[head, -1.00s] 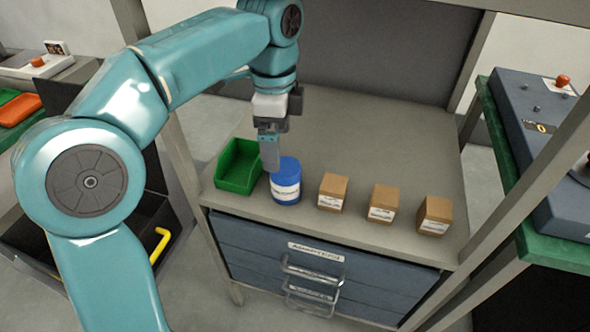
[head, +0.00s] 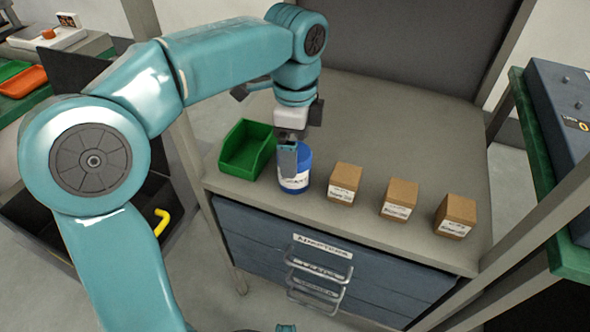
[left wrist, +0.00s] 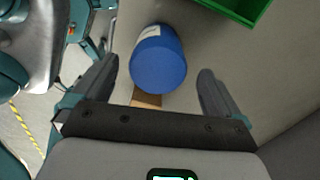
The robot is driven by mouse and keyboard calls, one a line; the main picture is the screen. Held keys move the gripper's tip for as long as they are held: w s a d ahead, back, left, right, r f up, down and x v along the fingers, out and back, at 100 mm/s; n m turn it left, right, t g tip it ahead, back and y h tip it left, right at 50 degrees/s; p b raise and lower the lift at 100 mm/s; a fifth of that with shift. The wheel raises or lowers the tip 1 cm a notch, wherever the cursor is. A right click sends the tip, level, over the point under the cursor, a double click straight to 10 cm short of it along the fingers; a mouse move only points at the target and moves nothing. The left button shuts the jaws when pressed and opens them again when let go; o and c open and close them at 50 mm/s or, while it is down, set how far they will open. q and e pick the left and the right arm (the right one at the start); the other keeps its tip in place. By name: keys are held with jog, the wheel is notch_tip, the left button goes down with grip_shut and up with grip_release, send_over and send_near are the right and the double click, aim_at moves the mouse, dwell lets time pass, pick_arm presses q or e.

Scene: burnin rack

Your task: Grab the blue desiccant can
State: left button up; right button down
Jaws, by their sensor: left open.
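The blue desiccant can (head: 299,180) stands upright on the grey shelf, with a white label on its side. My left gripper (head: 288,160) is at the can in the head view and hides part of it. In the left wrist view the blue can (left wrist: 158,62) lies ahead of and between the two spread fingers of my left gripper (left wrist: 158,92). The fingers are open, with gaps on both sides of the can.
A green open bin (head: 247,148) stands just left of the can; it also shows in the left wrist view (left wrist: 236,8). Three brown boxes, the nearest one (head: 344,183), stand in a row to the right. Blue drawers (head: 270,240) lie below the shelf's front edge.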

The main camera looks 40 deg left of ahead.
pick_arm(q)
notch_tip(320, 180, down, 5)
jog(key=shift+s+d+r+b, duration=0.1)
jog(key=shift+s+r+b, duration=0.05)
jog(key=shift+b, duration=0.95)
jog(key=shift+r, duration=0.1)
jog(key=shift+c, duration=0.3)
